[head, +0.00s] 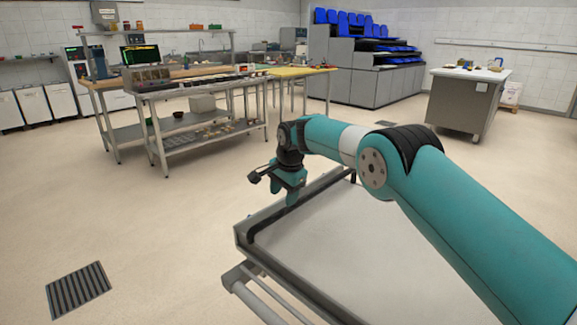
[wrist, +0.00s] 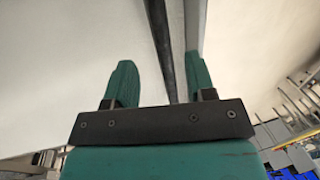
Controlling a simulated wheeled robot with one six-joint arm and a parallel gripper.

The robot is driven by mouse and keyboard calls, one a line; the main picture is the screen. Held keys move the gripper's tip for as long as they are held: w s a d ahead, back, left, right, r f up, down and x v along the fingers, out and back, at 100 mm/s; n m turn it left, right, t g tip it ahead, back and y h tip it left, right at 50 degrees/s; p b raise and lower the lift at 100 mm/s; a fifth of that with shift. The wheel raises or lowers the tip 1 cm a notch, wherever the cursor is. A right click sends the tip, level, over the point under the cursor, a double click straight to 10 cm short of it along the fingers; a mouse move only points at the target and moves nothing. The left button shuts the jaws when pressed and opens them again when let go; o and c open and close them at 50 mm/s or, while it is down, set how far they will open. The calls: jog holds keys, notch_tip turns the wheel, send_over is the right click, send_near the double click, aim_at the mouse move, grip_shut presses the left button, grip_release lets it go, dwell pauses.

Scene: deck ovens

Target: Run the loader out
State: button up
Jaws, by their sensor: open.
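The loader (head: 345,250) is a flat pale bed in a dark metal frame, low in front of me in the head view. My gripper (head: 290,195) points down over the frame's far-left edge. In the wrist view my gripper (wrist: 160,82) has its two teal fingers spread apart with nothing clamped. A dark bar (wrist: 163,45) and a grey edge strip run between the fingers, with the pale loader bed (wrist: 70,70) to the left. I cannot tell whether the fingers touch the bar.
A pale rail (head: 238,277) runs along the loader's near-left side. A floor grate (head: 78,291) lies at lower left. A steel worktable (head: 205,130) with shelves stands beyond. The floor between is clear.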

notch_tip(320, 180, up, 10)
jog(key=s+d, duration=0.1)
jog(key=shift+s+d+r+p, duration=0.2)
jog(key=shift+s+d+p, duration=0.05)
jog(key=shift+p, duration=0.15)
